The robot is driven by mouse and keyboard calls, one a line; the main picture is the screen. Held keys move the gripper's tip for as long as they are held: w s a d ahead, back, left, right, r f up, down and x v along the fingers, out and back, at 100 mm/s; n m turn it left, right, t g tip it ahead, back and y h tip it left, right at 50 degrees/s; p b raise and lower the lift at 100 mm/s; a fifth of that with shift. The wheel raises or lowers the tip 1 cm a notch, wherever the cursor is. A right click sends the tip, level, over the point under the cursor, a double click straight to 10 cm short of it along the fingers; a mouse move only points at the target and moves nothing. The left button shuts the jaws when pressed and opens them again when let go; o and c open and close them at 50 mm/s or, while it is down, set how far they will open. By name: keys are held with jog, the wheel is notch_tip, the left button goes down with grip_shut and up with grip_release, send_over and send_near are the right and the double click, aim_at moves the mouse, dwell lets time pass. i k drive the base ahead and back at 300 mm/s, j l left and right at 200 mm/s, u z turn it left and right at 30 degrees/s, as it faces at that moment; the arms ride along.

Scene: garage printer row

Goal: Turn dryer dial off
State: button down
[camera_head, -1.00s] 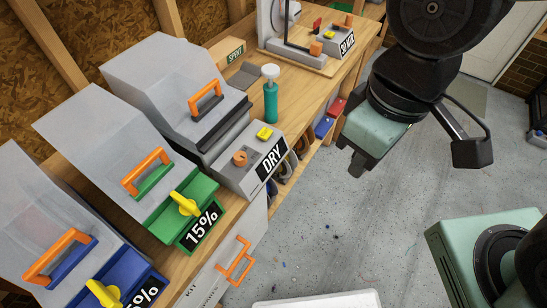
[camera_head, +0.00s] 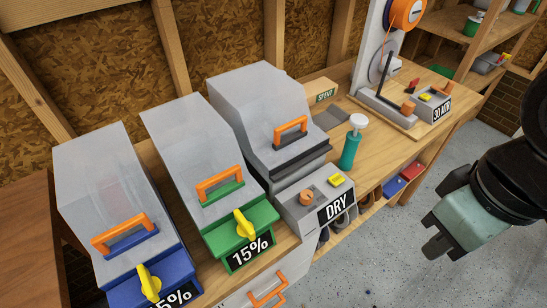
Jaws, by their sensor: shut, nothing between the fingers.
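The dryer (camera_head: 268,120) is the grey bin with a clear lid and an orange handle, third from the left on the bench. Its control box (camera_head: 316,202) in front is marked "DRY". On top of the box are an orange round dial (camera_head: 306,198) and a yellow block (camera_head: 336,180). The dial's exact setting is too small to read. My gripper (camera_head: 432,252) is at the right, over the floor and clear of the bench, pointing down and left. It is shut and empty, well apart from the dial.
A green bin (camera_head: 210,160) and a blue bin (camera_head: 115,200), with yellow knobs, stand left of the dryer. A teal bottle (camera_head: 350,150) stands just right of the box. The floor at right is free.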

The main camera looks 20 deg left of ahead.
aim_at(306, 197)
jog(key=k+j+u, duration=0.1)
jog(key=u, duration=0.25)
jog(key=j+u, duration=0.15)
jog(key=u, duration=0.2)
jog(key=k+j+u, duration=0.1)
jog(key=u, duration=0.25)
